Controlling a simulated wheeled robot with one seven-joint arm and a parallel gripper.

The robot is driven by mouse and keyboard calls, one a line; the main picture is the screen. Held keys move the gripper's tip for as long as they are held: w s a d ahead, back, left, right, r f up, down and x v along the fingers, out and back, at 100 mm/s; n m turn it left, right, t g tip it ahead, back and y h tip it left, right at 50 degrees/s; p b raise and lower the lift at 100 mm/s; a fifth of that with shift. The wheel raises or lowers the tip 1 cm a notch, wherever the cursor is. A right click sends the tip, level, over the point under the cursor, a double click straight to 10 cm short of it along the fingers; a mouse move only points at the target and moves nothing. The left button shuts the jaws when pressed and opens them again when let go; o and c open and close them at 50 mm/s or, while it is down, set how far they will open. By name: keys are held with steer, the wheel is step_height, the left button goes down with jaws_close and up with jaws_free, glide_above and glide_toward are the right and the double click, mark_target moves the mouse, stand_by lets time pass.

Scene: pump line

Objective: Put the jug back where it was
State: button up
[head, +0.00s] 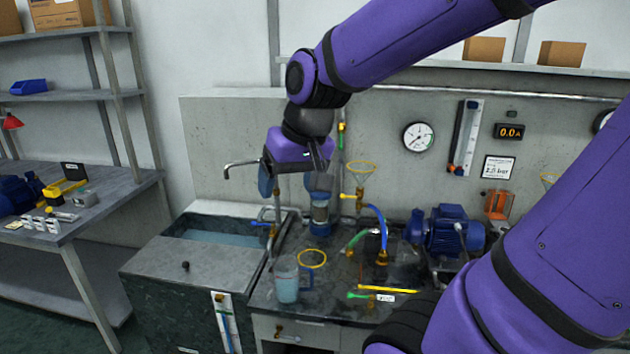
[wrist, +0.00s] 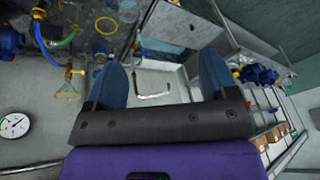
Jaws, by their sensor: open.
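The jug (head: 286,280), a clear vessel with pale blue liquid in it, stands upright on the dark bench top, near its front left part by the sink. Its handle points right. A yellow ring (head: 312,258) is on the bench just behind and right of the jug; the jug stands beside it, not inside it. My gripper (head: 292,184) is open and empty, above and behind the jug, in front of the back wall. Its two blue fingers stand apart in the wrist view (wrist: 162,75). I cannot make out the jug clearly in the wrist view.
The sink (head: 225,236) with its tap (head: 240,163) lies left. A filter cylinder (head: 320,213), a yellow-rimmed funnel (head: 361,168) and blue and green hoses stand behind the ring. A blue pump (head: 445,232) is right. A yellow rod (head: 388,289) lies at the front.

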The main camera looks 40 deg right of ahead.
steer(key=s+a+r+n+t, duration=0.1)
steer(key=s+a+r+n, duration=0.1)
steer(key=s, duration=0.6)
steer(key=shift+s+r+n+h, duration=0.3)
steer(key=shift+s+r+h, duration=0.1)
steer(key=shift+r, duration=0.45)
steer(key=shift+a, duration=0.1)
